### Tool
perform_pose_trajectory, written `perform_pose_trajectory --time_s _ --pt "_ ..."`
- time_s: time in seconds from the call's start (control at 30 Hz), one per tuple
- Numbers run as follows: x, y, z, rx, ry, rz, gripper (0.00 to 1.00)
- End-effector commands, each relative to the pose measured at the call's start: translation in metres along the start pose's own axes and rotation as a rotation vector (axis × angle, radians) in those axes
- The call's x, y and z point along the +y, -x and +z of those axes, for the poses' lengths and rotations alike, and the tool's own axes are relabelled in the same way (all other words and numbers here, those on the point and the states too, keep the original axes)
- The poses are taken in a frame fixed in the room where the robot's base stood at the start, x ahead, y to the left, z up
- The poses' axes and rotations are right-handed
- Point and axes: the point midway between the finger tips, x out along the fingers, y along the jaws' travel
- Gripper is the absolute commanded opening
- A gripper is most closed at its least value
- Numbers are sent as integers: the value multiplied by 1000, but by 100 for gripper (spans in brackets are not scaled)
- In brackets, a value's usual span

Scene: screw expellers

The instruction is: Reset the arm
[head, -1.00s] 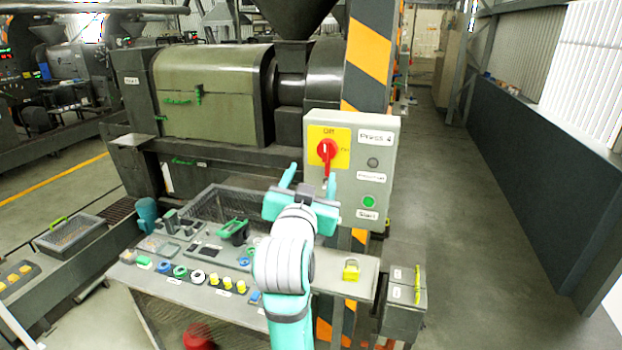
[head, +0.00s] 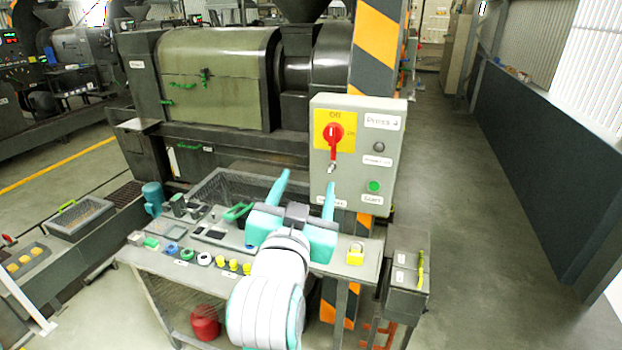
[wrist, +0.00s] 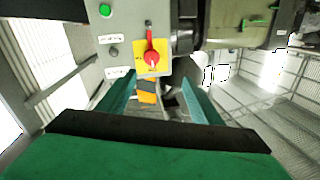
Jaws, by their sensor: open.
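My gripper (head: 307,189) is open and empty, its two teal fingers apart. In the head view it is in front of the lower part of the grey control box, above the bench. The control box (head: 350,185) has a red rotary switch (head: 334,133) on a yellow plate and a green button (head: 374,186). In the wrist view the red switch (wrist: 151,58) lies beyond the gap between the fingers (wrist: 165,88), and the green button (wrist: 105,11) is at upper left. The fingers appear clear of the box, though the exact distance is hard to tell.
A bench (head: 178,268) with buttons, small tools and a mesh basket (head: 215,187) lies below my arm. A yellow padlock (head: 355,252) is on its right part. A striped post (head: 375,50) stands behind the box. The aisle floor (head: 470,230) at right is clear.

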Motion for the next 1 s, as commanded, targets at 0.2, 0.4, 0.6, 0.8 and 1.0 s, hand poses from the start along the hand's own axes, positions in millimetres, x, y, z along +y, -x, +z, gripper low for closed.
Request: perform_pose_trajectory --time_s 0.2,0.4,0.6,0.8,1.0 --pt "1 4 0 1 0 1 59" --pt "1 4 1 0 1 1 59" --pt "7 0 31 -16 28 -3 59" --pt "21 0 94 -42 82 -20 59" --pt "38 11 157 -67 128 -40 59"
